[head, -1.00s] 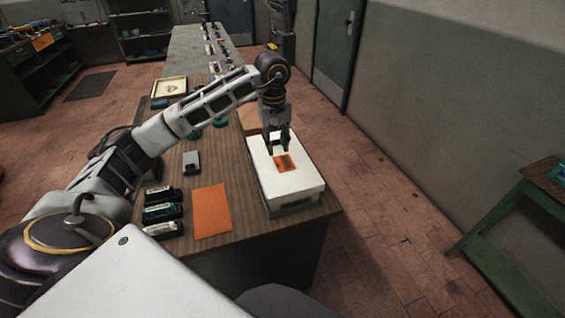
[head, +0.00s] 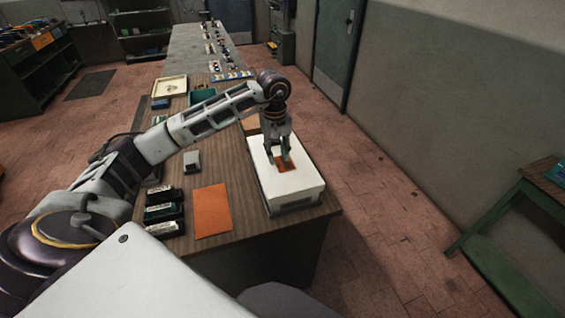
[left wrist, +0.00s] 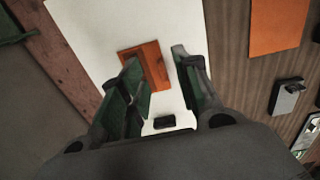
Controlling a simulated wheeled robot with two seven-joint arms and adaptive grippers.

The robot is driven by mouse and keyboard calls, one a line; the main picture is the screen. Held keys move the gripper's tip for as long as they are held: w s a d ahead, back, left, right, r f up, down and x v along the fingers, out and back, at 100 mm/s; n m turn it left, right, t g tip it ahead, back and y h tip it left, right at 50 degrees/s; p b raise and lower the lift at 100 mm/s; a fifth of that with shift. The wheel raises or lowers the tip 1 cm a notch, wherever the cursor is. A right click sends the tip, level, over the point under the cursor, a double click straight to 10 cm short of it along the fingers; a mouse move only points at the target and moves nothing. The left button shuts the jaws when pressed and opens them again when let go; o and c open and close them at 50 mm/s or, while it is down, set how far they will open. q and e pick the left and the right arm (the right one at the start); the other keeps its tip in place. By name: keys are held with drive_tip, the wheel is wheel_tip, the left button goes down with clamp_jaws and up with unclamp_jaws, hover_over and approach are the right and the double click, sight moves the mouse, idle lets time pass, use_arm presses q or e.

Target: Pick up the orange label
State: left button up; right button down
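The orange label (head: 288,166) lies flat on the white top of a box-like device (head: 299,188) at the table's right edge. My left gripper (head: 278,159) points down just over the label's left part. In the left wrist view the label (left wrist: 151,62) lies beyond and between the fingertips, and one finger hides part of it. The left gripper (left wrist: 157,70) is open, its two green-padded fingers apart with nothing between them. I cannot tell whether the fingertips touch the white top. My right gripper is in neither view.
A larger orange sheet (head: 212,211) lies on the wooden table left of the device. Several dark stamp-like blocks (head: 163,211) and a grey block (head: 191,162) stand further left. A teal tray (head: 202,95) and a cream tray (head: 169,87) lie behind my arm.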

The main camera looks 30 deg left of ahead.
sight(278, 162)
use_arm(q)
drive_tip(key=shift+w+f+p, duration=0.15)
drive_tip(key=shift+f+p, duration=0.4)
drive_tip(key=shift+f, duration=1.35)
clamp_jaws()
